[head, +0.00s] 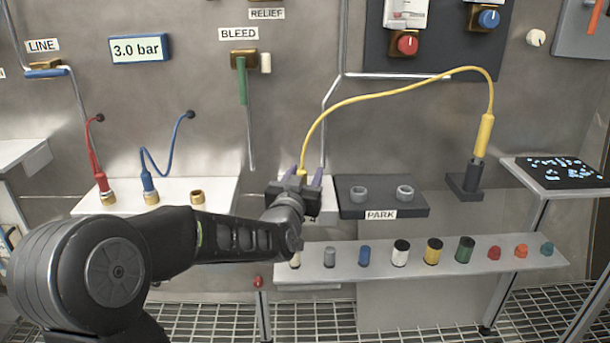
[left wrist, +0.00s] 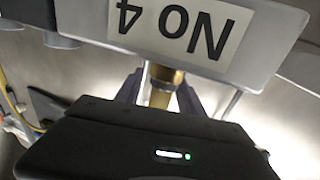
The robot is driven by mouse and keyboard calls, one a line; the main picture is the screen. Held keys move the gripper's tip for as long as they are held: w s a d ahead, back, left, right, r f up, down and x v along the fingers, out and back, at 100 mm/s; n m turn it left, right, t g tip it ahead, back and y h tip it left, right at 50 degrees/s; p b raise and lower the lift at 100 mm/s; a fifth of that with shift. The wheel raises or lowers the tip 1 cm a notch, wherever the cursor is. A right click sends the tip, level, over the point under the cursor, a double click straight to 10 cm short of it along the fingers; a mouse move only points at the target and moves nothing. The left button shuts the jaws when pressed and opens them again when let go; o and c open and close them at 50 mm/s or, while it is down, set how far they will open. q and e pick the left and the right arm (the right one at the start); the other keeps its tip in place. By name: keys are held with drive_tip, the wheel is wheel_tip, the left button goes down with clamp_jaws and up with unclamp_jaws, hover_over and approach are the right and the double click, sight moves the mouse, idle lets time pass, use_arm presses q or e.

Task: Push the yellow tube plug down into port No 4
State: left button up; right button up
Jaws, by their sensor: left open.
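The yellow tube (head: 385,92) arches from my left gripper to a thick yellow end (head: 485,135) in a dark holder (head: 471,181) at right. Its near end, the yellow plug (head: 302,173), shows just above my left gripper (head: 306,177). In the left wrist view the No 4 label (left wrist: 180,30) appears upside down. A brass port (left wrist: 167,74) and a yellowish piece (left wrist: 160,97) lie between the parted fingers (left wrist: 160,90). My left gripper is open around them. The gripper body hides how deep the plug sits. My right gripper is not in view.
A red plug (head: 101,182) and a blue plug (head: 148,184) stand in brass ports on the white block at left, beside an empty brass port (head: 197,197). The dark PARK block (head: 381,197) is right of my gripper. A shelf (head: 330,272) of several coloured caps runs in front.

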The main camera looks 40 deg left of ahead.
use_arm(q)
drive_tip(key=shift+s+d, duration=0.15)
drive_tip(key=shift+s, duration=0.2)
drive_tip(key=v, duration=0.7)
drive_tip(key=shift+p, duration=0.45)
idle(0.3)
